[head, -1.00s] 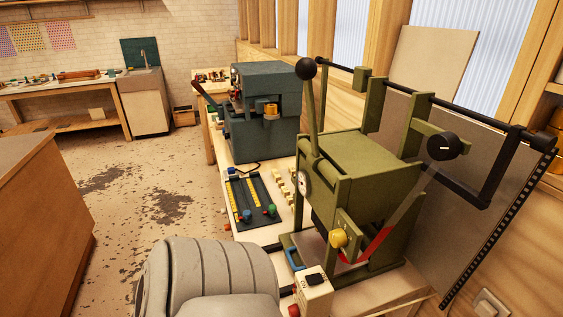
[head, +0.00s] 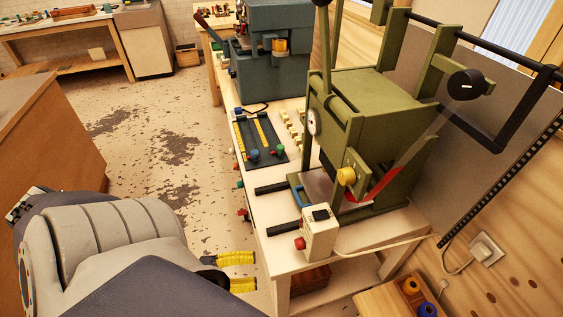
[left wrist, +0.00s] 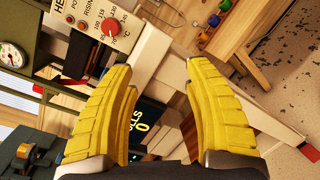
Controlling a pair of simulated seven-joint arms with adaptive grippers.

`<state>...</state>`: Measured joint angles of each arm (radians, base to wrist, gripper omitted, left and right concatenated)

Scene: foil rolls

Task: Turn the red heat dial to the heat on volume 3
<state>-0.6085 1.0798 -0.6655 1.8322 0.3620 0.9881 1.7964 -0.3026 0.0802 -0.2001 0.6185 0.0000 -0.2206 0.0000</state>
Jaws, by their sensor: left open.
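The red heat dial (left wrist: 110,27) is a round knob on a pale panel with printed numbers around it, at the upper left of the left wrist view. In the head view a red knob (head: 300,243) sticks out of the front of the white control box (head: 321,229), which has a black switch on top. My left gripper (head: 240,271) has yellow fingers, open and empty, left of the box and apart from it. The fingers also show in the left wrist view (left wrist: 158,80), with the dial beyond the left one. The dial's exact setting is too small to read. My right gripper is out of view.
The olive press (head: 350,130) stands behind the box, with a long lever and black bar. A dark tray with knobs (head: 258,138) and a blue-grey machine (head: 275,65) stand farther back. The white table's (head: 285,262) front edge lies near my gripper. Open floor is to the left.

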